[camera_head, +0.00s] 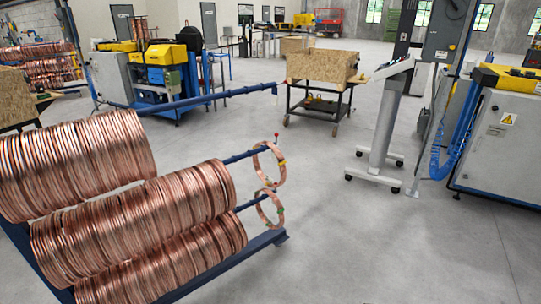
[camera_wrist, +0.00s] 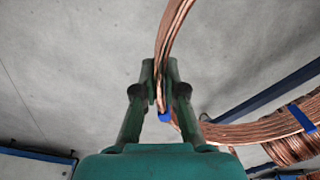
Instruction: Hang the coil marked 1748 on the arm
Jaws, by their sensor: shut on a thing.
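My gripper (camera_wrist: 161,80) is in the wrist view, its green fingers shut on a thin copper coil (camera_wrist: 175,25) with a blue band between the fingers. Another stretch of copper coil (camera_wrist: 255,132) with a blue band curves at the right; I cannot tell whether it is the same coil. In the head view, an upper coil (camera_head: 257,160) with a yellow band and a lower coil (camera_head: 262,216) hang at the ends of the blue rack arms. No number is readable. My gripper is not visible there.
Thick rows of copper coils (camera_head: 135,215) fill the rack at left. A wooden box (camera_head: 322,66) stands on a wheeled table behind the long arm's tip. A grey wheeled stand (camera_head: 386,120) and a white cabinet (camera_head: 505,140) are at right. The floor front right is clear.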

